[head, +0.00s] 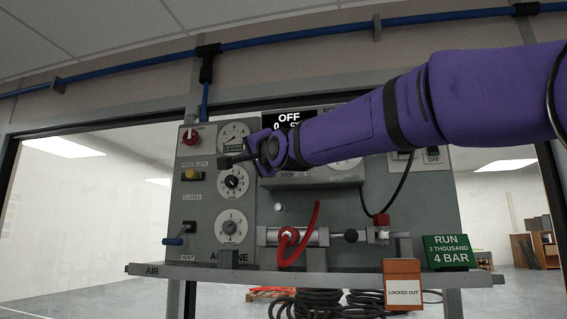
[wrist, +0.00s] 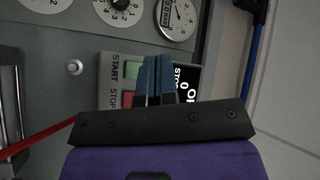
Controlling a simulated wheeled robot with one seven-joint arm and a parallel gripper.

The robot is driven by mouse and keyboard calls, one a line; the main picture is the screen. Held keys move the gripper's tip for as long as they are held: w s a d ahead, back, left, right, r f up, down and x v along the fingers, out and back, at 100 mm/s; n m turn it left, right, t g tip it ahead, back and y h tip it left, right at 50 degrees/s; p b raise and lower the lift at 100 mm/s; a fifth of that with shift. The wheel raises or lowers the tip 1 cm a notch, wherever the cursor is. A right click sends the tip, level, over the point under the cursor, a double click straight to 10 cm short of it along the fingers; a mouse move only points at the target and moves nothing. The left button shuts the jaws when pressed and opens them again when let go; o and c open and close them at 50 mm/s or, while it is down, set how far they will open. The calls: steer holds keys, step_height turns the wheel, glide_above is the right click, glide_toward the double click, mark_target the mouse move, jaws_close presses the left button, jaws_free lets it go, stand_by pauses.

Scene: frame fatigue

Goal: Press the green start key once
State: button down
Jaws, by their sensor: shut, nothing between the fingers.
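The green start key (wrist: 132,69) sits on the grey panel in the wrist view, next to the word START. Its right edge meets the outline of my fingers. The red stop key (wrist: 127,98) is beside it and partly covered. My gripper (wrist: 155,58) is shut and empty, its fingers just right of the green key in the wrist view; I cannot tell its distance from the panel. In the head view my gripper (head: 224,162) is in front of the panel's gauges, and my arm hides the green key. The display (head: 289,119) reads OFF.
A red hose (head: 312,228) hangs below. An orange LOCKED OUT tag (head: 402,272) and green RUN sign (head: 449,252) stand at the ledge.

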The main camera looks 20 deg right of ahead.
steer(key=shift+r, duration=0.1)
steer(key=shift+d, duration=0.1)
steer(key=w+d, duration=0.5)
steer(key=w, duration=0.2)
stand_by(0.6)
steer(key=shift+w+d, duration=0.1)
steer(key=shift+w, duration=0.1)
stand_by(1.9)
steer(key=shift+w+d, duration=0.15)
steer(key=shift+w, duration=0.05)
steer(key=shift+w+d, duration=0.25)
steer(key=shift+w, duration=0.05)
stand_by(0.9)
steer(key=shift+s, duration=0.1)
steer(key=shift+s+a, duration=0.45)
steer(key=shift+s, duration=0.1)
